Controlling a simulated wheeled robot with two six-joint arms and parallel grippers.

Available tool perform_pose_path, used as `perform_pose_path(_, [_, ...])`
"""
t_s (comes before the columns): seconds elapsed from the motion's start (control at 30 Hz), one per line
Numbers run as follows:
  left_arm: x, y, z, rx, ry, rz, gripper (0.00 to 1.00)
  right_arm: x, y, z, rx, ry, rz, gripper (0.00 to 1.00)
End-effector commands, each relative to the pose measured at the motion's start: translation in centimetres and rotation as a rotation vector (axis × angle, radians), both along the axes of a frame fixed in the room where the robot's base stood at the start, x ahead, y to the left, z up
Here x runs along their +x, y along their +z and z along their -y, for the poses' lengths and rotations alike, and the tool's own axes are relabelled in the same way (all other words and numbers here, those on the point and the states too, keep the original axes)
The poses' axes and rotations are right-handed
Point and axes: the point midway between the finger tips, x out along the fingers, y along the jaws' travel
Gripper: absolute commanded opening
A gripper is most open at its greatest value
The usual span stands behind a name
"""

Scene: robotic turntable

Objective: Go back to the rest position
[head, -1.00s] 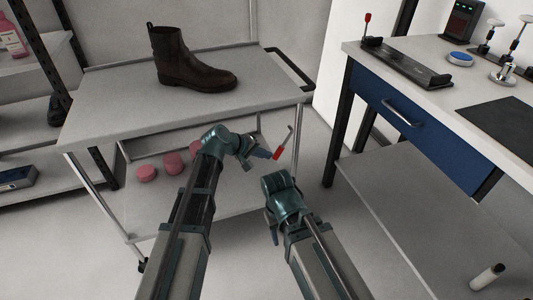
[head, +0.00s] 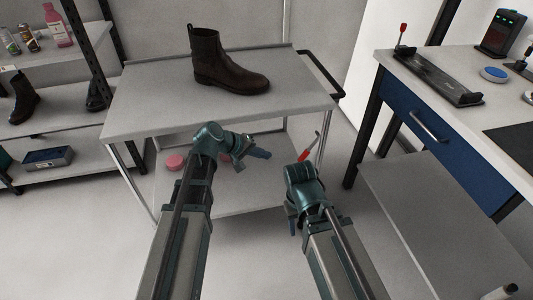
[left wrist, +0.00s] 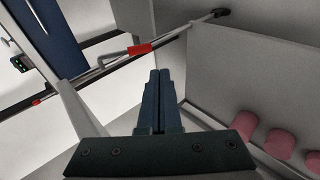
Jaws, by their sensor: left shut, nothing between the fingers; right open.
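My left gripper (head: 258,153) is in front of the cart's near side, below its top, at the end of the left arm. It is shut and empty; its two dark blue fingers (left wrist: 158,95) lie together in the left wrist view. My right gripper (head: 292,221) is lower and to the right, pointing down beneath its wrist. It is open and empty, and mostly hidden by my own arm. Both arms reach forward from the bottom of the head view, and neither gripper holds anything.
A blue-drawer workbench (head: 415,115) stands right, a shelf rack (head: 75,50) left.

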Motion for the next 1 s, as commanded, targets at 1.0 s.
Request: perform_pose_path(1.0, [-18.0,11.4,2.5,0.739,-0.581,-0.192,0.00,0.0,18.7,0.0,0.000,-0.001,0.000,0.50])
